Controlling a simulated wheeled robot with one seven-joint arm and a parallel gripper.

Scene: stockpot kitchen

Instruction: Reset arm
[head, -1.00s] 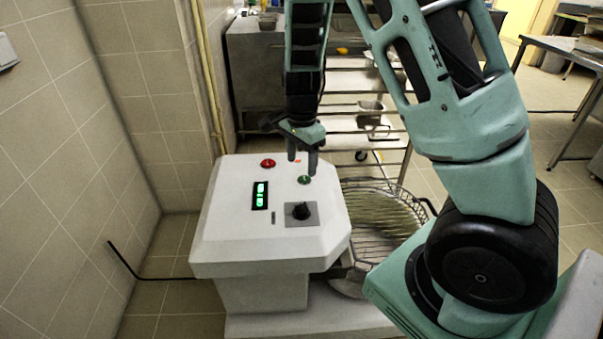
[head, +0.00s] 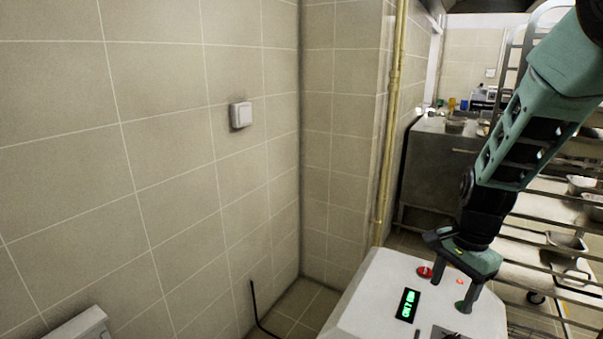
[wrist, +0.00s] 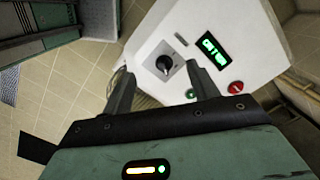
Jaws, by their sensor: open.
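My gripper (head: 453,291) is open and empty, above the top panel of a white control box (head: 372,290). In the wrist view my gripper (wrist: 163,90) shows its two fingers apart, with the white box (wrist: 165,38) beyond them. The box has a red button (head: 424,272), a green lit display (head: 407,305) and a black knob (wrist: 164,65). One finger overlaps the green button in the head view. In the wrist view the green button (wrist: 191,94) lies near a fingertip; I cannot tell whether they touch.
A tiled wall with a light switch (head: 240,115) fills the left. A yellow pipe (head: 390,130) runs up the corner. A wire rack (head: 540,235) with metal pans stands behind the arm at the right. A steel cabinet (head: 435,170) stands behind.

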